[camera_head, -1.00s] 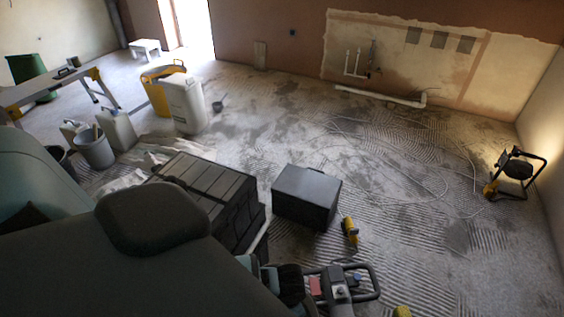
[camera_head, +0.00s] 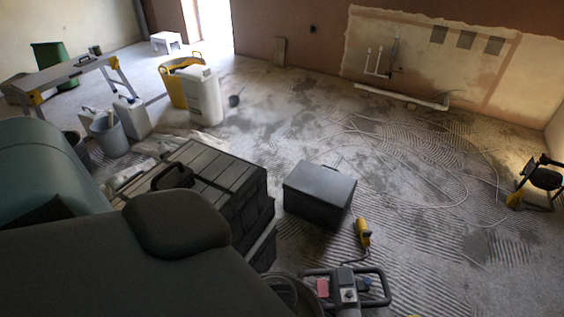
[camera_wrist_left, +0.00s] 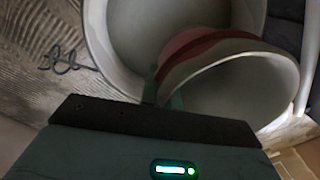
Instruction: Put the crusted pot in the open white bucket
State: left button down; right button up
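In the left wrist view a pot (camera_wrist_left: 240,92) with a pale grey inside and a reddish-brown outer wall lies tilted, its mouth towards the camera. My left gripper (camera_wrist_left: 163,92) has its teal fingers on either side of the pot's wall near the rim and appears shut on it. Behind the pot is an open, pale round bucket (camera_wrist_left: 97,38). The pot overlaps its mouth in this view; I cannot tell how deep the pot sits. The head view shows a pale open bucket (camera_head: 109,137) at the left. My dark arm hides the left gripper there. My right gripper is not in view.
White canisters (camera_head: 205,98) and a yellow tub (camera_head: 172,88) stand near the bucket. A black toolbox (camera_head: 205,185) and a dark box (camera_head: 319,190) stand in the middle. A mixer-like tool (camera_head: 347,288) is at the front. The floor at right is mostly clear.

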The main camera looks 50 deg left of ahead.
pick_arm(q)
notch_tip(320, 180, down, 3)
jog(key=shift+f+b, duration=0.1)
jog(key=shift+b, duration=1.05)
jog(key=c, duration=1.6)
grip_release()
jog(key=shift+o, duration=0.2)
